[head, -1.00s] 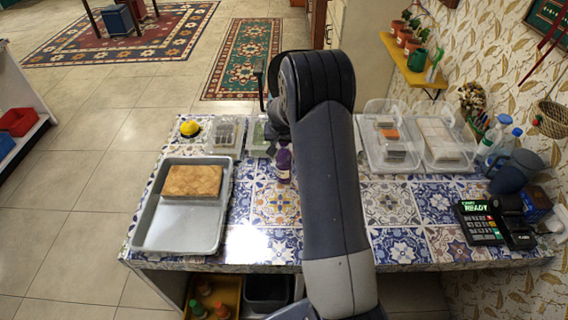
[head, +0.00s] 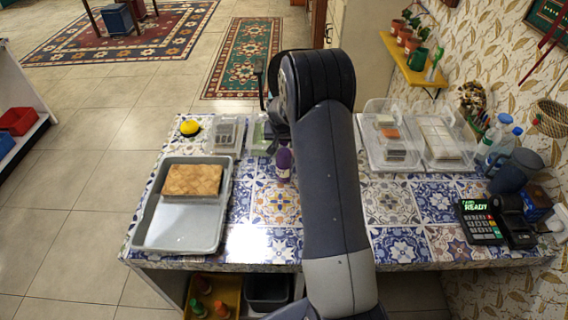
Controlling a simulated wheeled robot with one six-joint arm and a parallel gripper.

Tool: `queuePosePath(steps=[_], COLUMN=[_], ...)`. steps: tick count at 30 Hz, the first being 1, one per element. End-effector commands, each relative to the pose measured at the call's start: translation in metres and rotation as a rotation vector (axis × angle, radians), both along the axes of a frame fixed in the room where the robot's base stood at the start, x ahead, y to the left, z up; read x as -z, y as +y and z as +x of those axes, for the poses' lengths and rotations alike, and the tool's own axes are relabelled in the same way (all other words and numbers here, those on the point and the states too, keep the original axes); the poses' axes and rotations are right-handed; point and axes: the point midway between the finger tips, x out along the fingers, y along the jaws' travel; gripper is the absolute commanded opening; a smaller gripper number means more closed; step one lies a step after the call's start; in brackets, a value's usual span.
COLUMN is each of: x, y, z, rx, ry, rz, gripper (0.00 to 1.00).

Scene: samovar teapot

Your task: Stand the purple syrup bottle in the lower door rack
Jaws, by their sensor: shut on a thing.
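The purple syrup bottle (head: 284,164) stands upright in the head view, at the tiled counter just left of my arm. My gripper (head: 277,136) is at the top of the bottle and shut on it. My arm hides most of the gripper, so its fingertips are hard to make out. I cannot tell whether the bottle's base touches the counter. I cannot make out the lower door rack in this view.
A metal tray (head: 180,229) with a brown slab (head: 192,180) lies left on the counter. Clear containers (head: 226,135) stand behind the bottle, and more (head: 388,155) right of my arm. A card terminal (head: 480,222), jug (head: 514,172) and bottles are at the right. Tiles before the bottle are bare.

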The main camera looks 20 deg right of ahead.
Motion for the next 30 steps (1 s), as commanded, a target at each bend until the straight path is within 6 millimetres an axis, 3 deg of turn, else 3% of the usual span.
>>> queuePosePath(steps=[11,24,30], x=[-0.01,-0.088,-0.101], y=[0.0,0.0,0.0], z=[0.002,0.001,0.001], rx=[0.0,0.0,0.0], ry=[-0.006,-0.007,-0.003], rz=[-0.002,-0.002,-0.001], gripper=[0.0,0.0,0.0])
